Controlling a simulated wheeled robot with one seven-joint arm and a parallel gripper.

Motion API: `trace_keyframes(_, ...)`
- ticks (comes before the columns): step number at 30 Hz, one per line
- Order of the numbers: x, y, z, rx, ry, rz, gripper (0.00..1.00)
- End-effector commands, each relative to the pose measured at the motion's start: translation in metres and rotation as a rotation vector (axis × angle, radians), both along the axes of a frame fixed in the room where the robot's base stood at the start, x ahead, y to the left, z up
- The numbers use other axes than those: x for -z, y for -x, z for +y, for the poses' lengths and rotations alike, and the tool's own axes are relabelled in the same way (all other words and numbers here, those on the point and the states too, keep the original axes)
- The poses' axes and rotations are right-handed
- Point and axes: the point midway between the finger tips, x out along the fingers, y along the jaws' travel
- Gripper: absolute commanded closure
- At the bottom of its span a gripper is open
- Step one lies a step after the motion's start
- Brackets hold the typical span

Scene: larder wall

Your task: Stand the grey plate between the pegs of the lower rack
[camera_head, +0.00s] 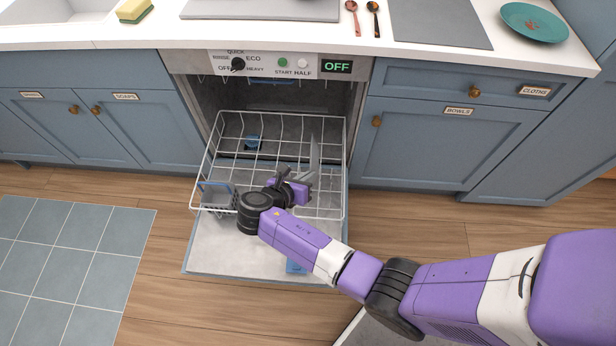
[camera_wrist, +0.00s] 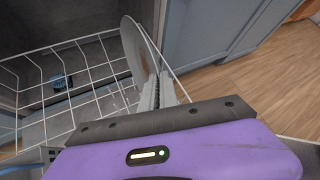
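The grey plate (camera_head: 315,152) stands upright, almost edge-on, over the right side of the lower rack (camera_head: 228,117). In the wrist view the plate (camera_wrist: 133,47) rises just beyond my fingertips, with its near rim between them. My gripper (camera_head: 302,181) is shut on that rim; its two fingers (camera_wrist: 159,90) lie close together in the wrist view. The white wire rack is pulled out over the open dishwasher door. I cannot tell whether the plate's lower edge sits between pegs or hangs above them; my gripper and the wires hide part of it.
A grey cutlery basket (camera_head: 217,197) hangs at the rack's front left. A small blue item (camera_head: 252,142) is at the rack's back left. The open door (camera_head: 225,252) lies low in front. A teal plate (camera_head: 534,22) and two spoons (camera_head: 373,18) lie on the counter.

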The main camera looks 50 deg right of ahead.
Motion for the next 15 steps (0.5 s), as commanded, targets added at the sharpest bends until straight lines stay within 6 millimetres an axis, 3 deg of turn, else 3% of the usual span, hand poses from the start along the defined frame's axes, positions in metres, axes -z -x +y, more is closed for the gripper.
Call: trace_keyframes(15,0.042,0.000,0.000,0.000,-0.001,0.001,1.00)
